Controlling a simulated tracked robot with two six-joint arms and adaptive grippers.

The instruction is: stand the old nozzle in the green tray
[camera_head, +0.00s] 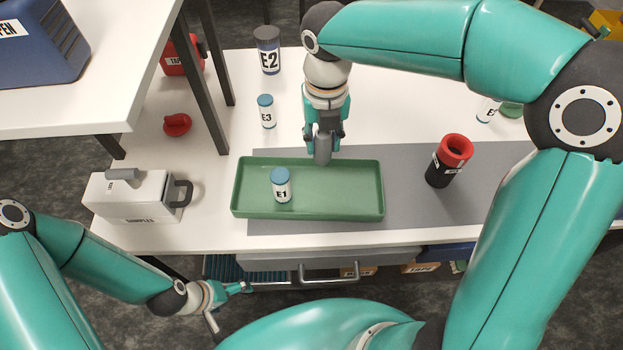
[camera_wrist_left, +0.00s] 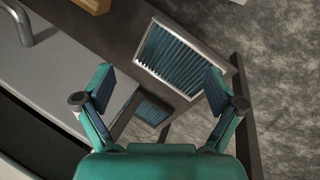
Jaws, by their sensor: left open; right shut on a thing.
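The green tray (camera_head: 345,208) lies on the grey mat in the middle of the bench. My right gripper (camera_head: 323,138) reaches down at the tray's back edge and is shut on a grey cylindrical piece, the nozzle (camera_head: 323,153). The nozzle hangs upright, its lower end overlapping the tray's back rim in the head view; I cannot tell whether it touches. My left gripper (camera_head: 240,288) is open and empty, low in front of the bench. Its spread fingers also show in the left wrist view (camera_wrist_left: 160,80).
A blue-capped container E1 (camera_head: 281,186) stands in the tray's left half; the right half is clear. A black cylinder with a red top (camera_head: 450,160) stands right of the tray. A white samples box (camera_head: 135,197) is at left. Containers E2 (camera_head: 268,50) and E3 (camera_head: 266,112) stand behind.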

